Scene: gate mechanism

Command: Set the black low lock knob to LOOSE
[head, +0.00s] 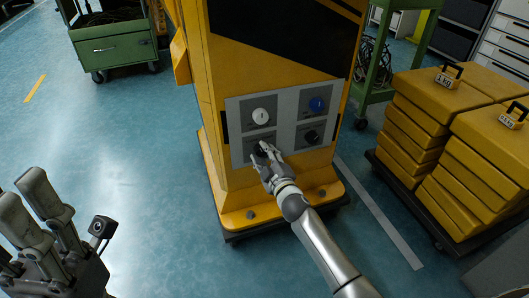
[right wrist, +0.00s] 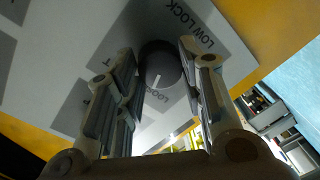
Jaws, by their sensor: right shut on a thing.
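The black low lock knob (right wrist: 160,65) sits on a grey panel (head: 240,151) on the front of the yellow cabinet. In the right wrist view it has LOW LOCK printed beside it and a white pointer line aimed toward the bottom of the picture. A partly shaded word that looks like LOOSE lies just below the pointer; exact alignment is hard to tell. My right gripper (head: 262,152) is shut on the knob, one finger on each side, and mostly hides it in the head view. My left gripper (head: 24,202) is open and empty at the lower left.
The panel also carries a white knob (head: 260,115), a blue knob (head: 316,104) and another black knob (head: 311,136). Stacked yellow cases (head: 480,165) stand on a dolly at right. A green cart (head: 115,45) is at the back left. The blue floor at left is clear.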

